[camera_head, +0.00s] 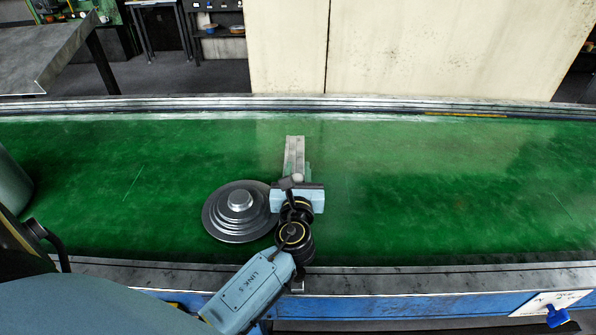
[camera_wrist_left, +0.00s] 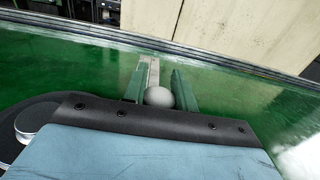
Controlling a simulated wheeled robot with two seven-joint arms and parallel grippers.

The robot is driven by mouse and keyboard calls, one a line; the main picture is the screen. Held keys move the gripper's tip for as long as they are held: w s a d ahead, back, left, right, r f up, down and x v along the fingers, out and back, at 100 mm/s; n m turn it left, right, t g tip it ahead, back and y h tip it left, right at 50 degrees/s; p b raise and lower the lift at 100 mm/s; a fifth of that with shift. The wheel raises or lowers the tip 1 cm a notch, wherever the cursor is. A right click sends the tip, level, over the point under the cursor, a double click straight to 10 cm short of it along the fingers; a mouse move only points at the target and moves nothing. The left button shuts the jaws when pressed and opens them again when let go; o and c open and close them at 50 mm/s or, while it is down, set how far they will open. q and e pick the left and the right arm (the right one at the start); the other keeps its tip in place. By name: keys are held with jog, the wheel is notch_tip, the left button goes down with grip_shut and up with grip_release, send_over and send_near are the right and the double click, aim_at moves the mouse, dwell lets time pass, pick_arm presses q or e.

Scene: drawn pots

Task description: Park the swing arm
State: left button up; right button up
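A stepped grey disc (camera_head: 226,222) lies on the green surface, left of my left gripper. Its edge also shows at the left of the left wrist view (camera_wrist_left: 28,122). A pale ball knob (camera_wrist_left: 159,97) sits between the two green fingers of my left gripper (camera_wrist_left: 159,88) and seems to touch both. In the head view my left gripper (camera_head: 297,172) points away over the surface. A narrow grey bar (camera_head: 294,147) extends beyond the fingers. The swing arm's link from disc to knob is mostly hidden by my gripper. My right gripper is out of view.
A pale panel (camera_head: 430,50) stands behind. A grey table (camera_head: 45,50) is at the back left.

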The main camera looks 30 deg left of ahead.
pick_arm(q)
grip_shut()
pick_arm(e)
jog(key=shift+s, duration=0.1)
